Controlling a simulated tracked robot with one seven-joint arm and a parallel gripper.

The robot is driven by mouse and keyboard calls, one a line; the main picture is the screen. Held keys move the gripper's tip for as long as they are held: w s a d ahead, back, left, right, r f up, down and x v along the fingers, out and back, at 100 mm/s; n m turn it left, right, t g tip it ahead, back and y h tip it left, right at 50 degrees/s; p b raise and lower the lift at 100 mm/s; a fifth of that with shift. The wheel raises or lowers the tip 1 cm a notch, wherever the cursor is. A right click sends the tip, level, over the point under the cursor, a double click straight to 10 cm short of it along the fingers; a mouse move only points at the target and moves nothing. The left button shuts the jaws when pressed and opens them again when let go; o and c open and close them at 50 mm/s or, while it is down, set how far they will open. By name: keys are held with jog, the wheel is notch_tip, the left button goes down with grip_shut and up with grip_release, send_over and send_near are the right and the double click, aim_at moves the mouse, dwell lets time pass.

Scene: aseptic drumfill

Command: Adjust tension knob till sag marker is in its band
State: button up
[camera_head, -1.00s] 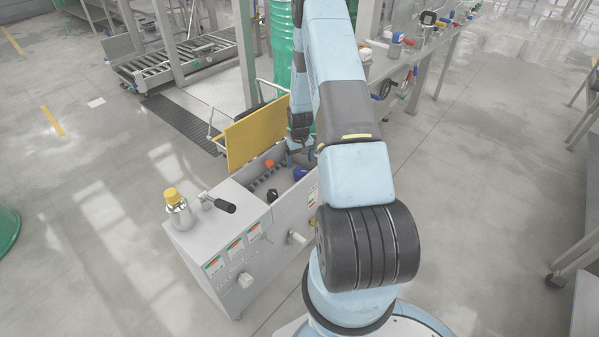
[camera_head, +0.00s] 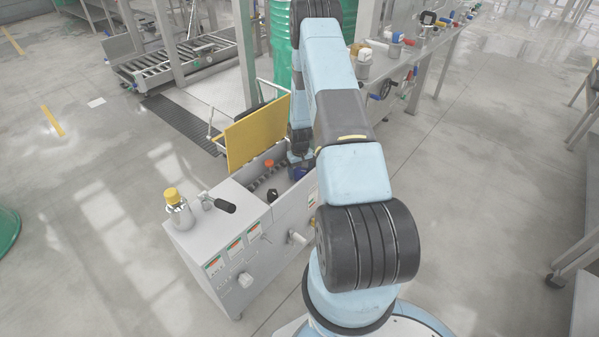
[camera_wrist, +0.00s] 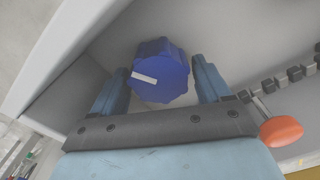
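A blue lobed knob (camera_wrist: 162,71) with a white pointer bar sits on a light grey surface in the wrist view. My gripper (camera_wrist: 160,75) is open, with one finger on each side of the knob. A gap shows at the right finger; the left finger is close to the knob's edge, and I cannot tell whether it touches. In the head view the knob (camera_head: 301,174) shows partly, inside the open grey cabinet (camera_head: 240,235) below my wrist. An orange-red oval piece (camera_wrist: 282,131) lies right of the gripper, near a dark toothed chain (camera_wrist: 285,78). Whether it is the sag marker is unclear; no band is distinguishable.
A yellow raised lid (camera_head: 257,132) stands behind the cabinet opening. The cabinet walls are close around my wrist. A black-handled lever (camera_head: 222,205) and a yellow-capped bottle (camera_head: 176,205) are on the cabinet top.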

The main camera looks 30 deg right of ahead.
jog(key=c, duration=0.7)
jog(key=shift+s+m, duration=0.1)
jog(key=shift+m, duration=2.8)
jog(key=o, duration=1)
jog(key=shift+d, duration=0.1)
jog(key=shift+c, duration=0.2)
